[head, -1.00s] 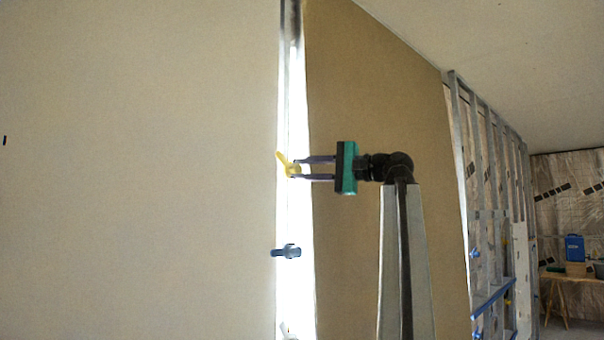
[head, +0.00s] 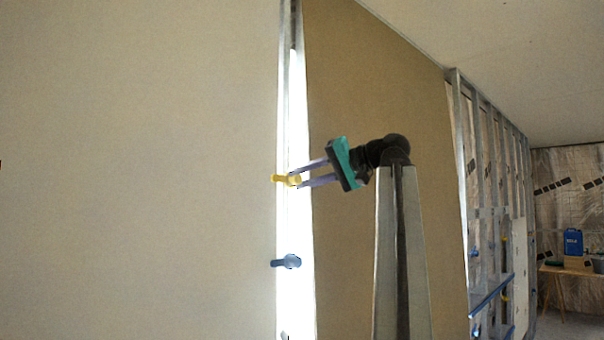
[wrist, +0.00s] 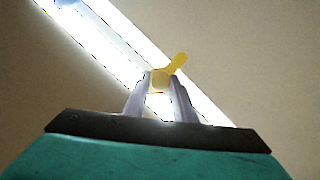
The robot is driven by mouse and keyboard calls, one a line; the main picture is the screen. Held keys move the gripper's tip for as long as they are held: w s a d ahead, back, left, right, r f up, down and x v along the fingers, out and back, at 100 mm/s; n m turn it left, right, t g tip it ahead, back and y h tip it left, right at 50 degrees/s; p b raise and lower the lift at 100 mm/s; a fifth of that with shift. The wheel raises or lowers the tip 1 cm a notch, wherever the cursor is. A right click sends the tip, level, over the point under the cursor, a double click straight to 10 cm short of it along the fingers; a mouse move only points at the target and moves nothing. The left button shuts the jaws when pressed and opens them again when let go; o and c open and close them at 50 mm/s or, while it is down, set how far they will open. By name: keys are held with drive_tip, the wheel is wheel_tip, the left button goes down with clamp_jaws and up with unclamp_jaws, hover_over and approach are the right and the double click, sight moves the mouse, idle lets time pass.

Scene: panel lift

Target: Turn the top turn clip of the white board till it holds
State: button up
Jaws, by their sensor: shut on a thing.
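The yellow turn clip (head: 287,179) sits on the bright metal stud at the right edge of the white board (head: 140,170). Its lever now points left, nearly level, and its tip overlaps the board's edge in the head view. My gripper (head: 298,181) is shut on the clip's round hub, coming from the right with the hand tilted. In the wrist view the fingers (wrist: 160,82) close on both sides of the yellow hub, and the lever (wrist: 178,63) sticks out up and right. Whether the lever presses on the board cannot be told.
A blue clip (head: 287,261) sits lower on the same stud, its lever pointing left. A brown board (head: 375,120) covers the wall to the right of the stud. Open metal studs (head: 480,170) and a table (head: 568,270) stand farther right.

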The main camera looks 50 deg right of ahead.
idle(0.4)
drive_tip(key=o, duration=0.8)
drive_tip(key=shift+s, duration=0.1)
drive_tip(key=p+v, duration=0.4)
drive_tip(key=v, duration=0.9)
drive_tip(key=shift+s+r, duration=0.2)
drive_tip(key=shift+s, duration=0.1)
drive_tip(key=shift+d, duration=0.1)
